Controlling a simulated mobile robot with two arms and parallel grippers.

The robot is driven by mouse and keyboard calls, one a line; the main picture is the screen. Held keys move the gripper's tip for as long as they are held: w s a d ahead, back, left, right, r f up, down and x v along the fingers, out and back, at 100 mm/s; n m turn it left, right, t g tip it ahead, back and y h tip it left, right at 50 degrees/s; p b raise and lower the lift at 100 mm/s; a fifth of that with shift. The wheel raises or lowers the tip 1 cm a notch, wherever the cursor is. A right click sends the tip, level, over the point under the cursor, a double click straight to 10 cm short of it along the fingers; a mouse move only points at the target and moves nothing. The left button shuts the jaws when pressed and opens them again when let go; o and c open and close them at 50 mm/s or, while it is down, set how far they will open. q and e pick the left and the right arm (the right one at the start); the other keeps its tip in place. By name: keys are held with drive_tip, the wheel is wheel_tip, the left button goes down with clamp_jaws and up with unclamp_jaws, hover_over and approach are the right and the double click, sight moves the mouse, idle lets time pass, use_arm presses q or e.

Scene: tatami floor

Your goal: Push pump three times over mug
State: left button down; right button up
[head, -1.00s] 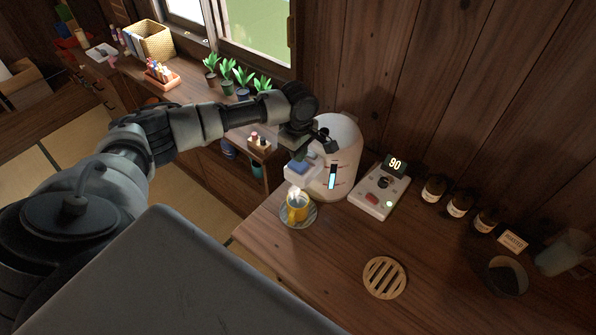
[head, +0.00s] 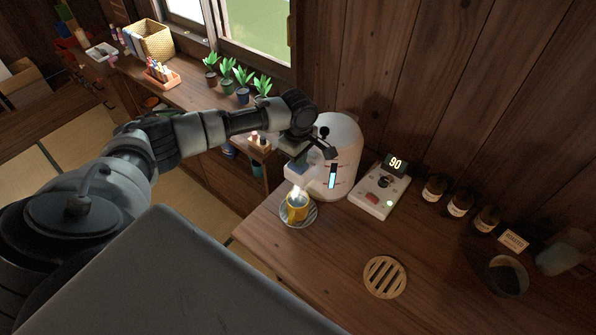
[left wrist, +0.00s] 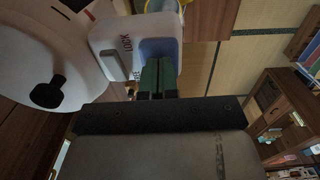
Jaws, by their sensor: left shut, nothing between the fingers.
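The white pump pot (head: 345,150) stands at the back of the wooden counter, with a blue push pad on its spout. The pad also shows in the left wrist view (left wrist: 158,47), beside the word LOCK. My left gripper (left wrist: 157,78) is shut and empty, its green fingertips at the pad; they appear to touch it. In the head view the gripper (head: 299,158) is over the spout and partly hides the pad. The yellow mug (head: 296,212) stands upright on a saucer (head: 312,217) below the spout, with a pale wisp or stream above it. My right gripper is not in view.
A control box (head: 372,200) reading 90 stands right of the pot. Several brown bottles (head: 460,204) line the wall. A round slatted trivet (head: 384,278) lies on the front counter, with clear wood around it. Potted plants (head: 243,78) stand on the shelf behind my arm.

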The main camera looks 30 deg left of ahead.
use_arm(q)
drive_tip(key=shift+s+f, duration=0.1)
drive_tip(key=shift+f, duration=0.4)
drive_tip(key=shift+r, duration=1.65)
wheel_tip(320, 180, up, 6)
idle(0.6)
